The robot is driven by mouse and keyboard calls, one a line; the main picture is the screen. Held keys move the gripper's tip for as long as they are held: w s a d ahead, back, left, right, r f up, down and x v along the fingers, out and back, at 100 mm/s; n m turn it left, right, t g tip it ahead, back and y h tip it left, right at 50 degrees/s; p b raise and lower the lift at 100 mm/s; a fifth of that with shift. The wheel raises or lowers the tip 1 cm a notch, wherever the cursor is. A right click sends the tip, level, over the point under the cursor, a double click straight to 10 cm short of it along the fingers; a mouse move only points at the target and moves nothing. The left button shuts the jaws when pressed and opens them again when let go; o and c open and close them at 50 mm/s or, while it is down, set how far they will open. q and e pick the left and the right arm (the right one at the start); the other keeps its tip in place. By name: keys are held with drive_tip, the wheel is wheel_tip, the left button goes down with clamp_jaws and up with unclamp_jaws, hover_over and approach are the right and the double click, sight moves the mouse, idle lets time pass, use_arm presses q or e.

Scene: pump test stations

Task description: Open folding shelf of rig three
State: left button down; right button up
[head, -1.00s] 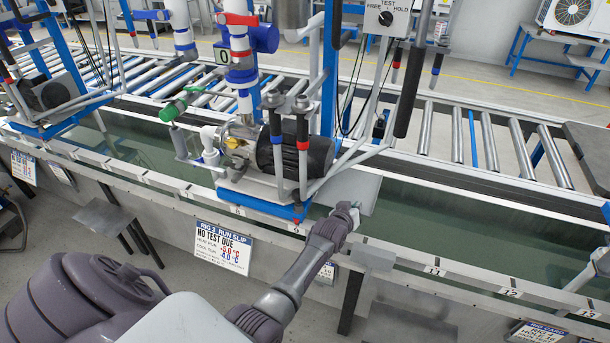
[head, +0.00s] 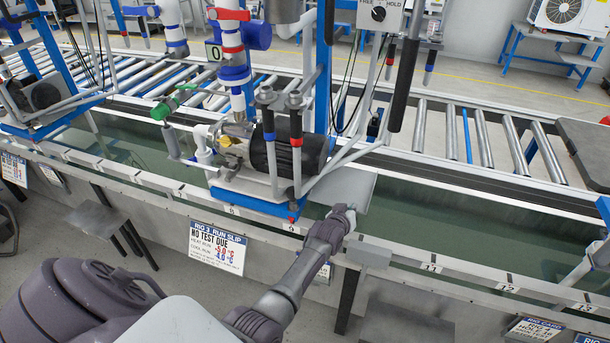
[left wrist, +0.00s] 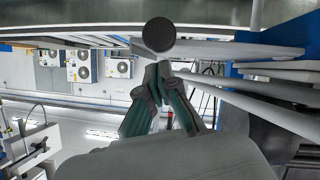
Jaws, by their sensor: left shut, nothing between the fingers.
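Rig three's pump (head: 297,155) stands on a blue-edged carriage over the water trough. A flat grey plate (head: 349,184), which looks like its folding shelf, juts out to the right of the carriage above the water. My left gripper (head: 350,212) is at the plate's near edge, by the trough rim; I cannot tell whether it touches. In the left wrist view its fingers (left wrist: 158,68) are closed together and empty. A dark round knob or bar end (left wrist: 158,35) shows just beyond the fingertips. My right gripper is not in view.
The run slip (head: 217,249) for rig three hangs on the trough front, left of my arm. The numbered trough rim (head: 470,280) runs below the gripper. Open water (head: 450,215) lies right of the plate.

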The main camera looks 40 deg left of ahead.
use_arm(q)
drive_tip(key=r+p, duration=0.2)
drive_tip(key=r, duration=0.1)
drive_tip(key=w+r+p, duration=0.1)
drive_tip(key=shift+a+r, duration=0.2)
drive_tip(key=shift+r, duration=0.2)
drive_tip(key=d+f+v, duration=0.1)
drive_tip(key=v, duration=0.9)
drive_tip(key=s+d+f+m+g+h, duration=0.1)
drive_tip(key=s+d+f+m+g, duration=0.15)
drive_tip(key=s+f, duration=0.95)
drive_tip(key=s+d+f+m+g+h, duration=0.1)
drive_tip(key=s+d+f+m+g, duration=0.2)
drive_tip(key=s+f, duration=0.85)
drive_tip(key=s+f+g, duration=0.2)
drive_tip(key=s+f, duration=0.4)
drive_tip(key=s, duration=0.3)
drive_tip(key=s+a+f+m+g, duration=0.1)
drive_tip(key=s+f+g, duration=0.1)
drive_tip(key=s+f, duration=0.4)
drive_tip(key=s+f+m+g, duration=0.1)
drive_tip(key=s+f, duration=0.5)
drive_tip(key=s, duration=0.8)
drive_tip(key=shift+a+f+g, duration=0.2)
drive_tip(key=shift+g, duration=0.55)
drive_tip(key=shift+m, duration=0.25)
